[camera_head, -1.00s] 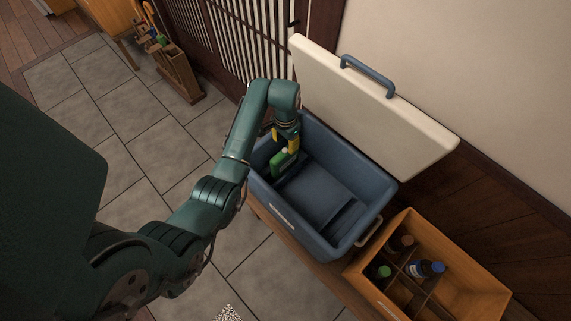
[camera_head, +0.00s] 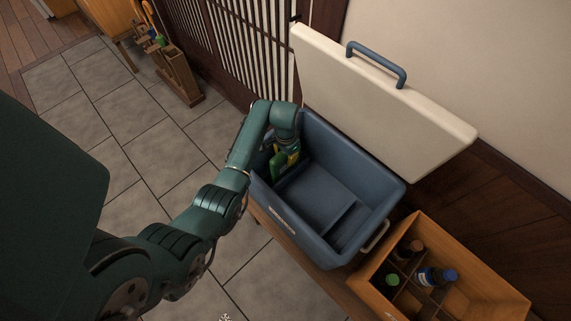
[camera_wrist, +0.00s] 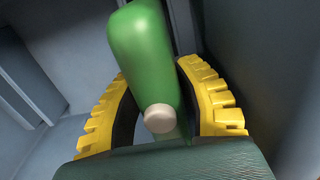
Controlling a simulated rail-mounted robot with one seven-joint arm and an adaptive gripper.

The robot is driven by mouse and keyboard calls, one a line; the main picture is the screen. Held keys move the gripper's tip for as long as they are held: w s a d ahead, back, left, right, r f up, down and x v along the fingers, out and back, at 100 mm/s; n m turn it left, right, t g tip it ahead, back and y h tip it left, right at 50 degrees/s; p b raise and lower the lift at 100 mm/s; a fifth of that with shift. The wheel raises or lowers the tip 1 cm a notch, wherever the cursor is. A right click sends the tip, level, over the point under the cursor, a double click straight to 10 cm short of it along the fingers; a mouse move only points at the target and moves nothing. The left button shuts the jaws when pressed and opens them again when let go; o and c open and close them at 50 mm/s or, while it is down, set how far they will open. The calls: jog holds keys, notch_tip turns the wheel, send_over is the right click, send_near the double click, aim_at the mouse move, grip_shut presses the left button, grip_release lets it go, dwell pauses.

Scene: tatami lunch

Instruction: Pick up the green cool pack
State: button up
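The green cool pack (camera_wrist: 142,52), with a pale round cap, stands between the two yellow fingers of my gripper (camera_wrist: 158,75) in the wrist view. One finger is on each side of it. The fingers are apart, with dark gaps along the pack's lower part; near the tips they come close to its sides, and I cannot tell whether they touch. In the head view the pack (camera_head: 278,169) shows in the left end of the blue cooler box (camera_head: 383,193), below my wrist. My gripper mostly hides its upper part there.
The cooler's white lid (camera_head: 385,95) stands open behind, with a blue handle. The cooler's walls are close around my gripper. A wooden crate (camera_head: 480,277) with several bottles stands to the right.

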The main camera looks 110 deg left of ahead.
grip_shut()
